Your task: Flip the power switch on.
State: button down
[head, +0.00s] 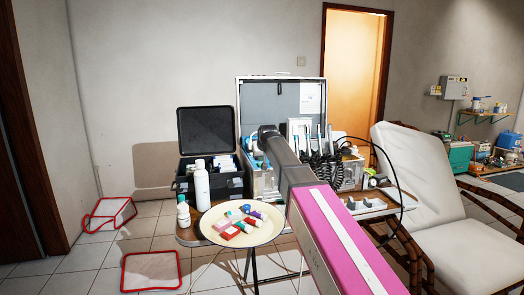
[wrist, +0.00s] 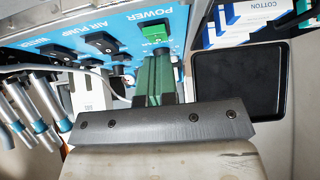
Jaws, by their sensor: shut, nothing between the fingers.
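The power switch (wrist: 156,30) is a green rocker on a blue panel (wrist: 112,22), just under the label POWER, in the wrist view. Whether it is on or off I cannot tell. My gripper (wrist: 157,58) is shut and empty, its fingers pointing at the panel just below the switch. I cannot tell whether the fingertips touch it. In the head view the panel sits in the open silver case (head: 281,92) on the table, and my own arm hides the switch and the gripper.
Black controls (wrist: 102,42) labelled AIR PUMP sit left of the switch. Metal handpieces (wrist: 40,105) hang at the left. A black open box (head: 206,130) stands left of the case. A round tray (head: 215,238) with small bottles is in front. A white chair (head: 425,180) is at right.

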jog(key=shift+s+f, duration=0.1)
jog(key=shift+f, duration=0.85)
jog(key=shift+f, duration=0.3)
jog(key=shift+r, duration=0.15)
jog(key=shift+r, duration=0.7)
jog(key=shift+r, duration=0.1)
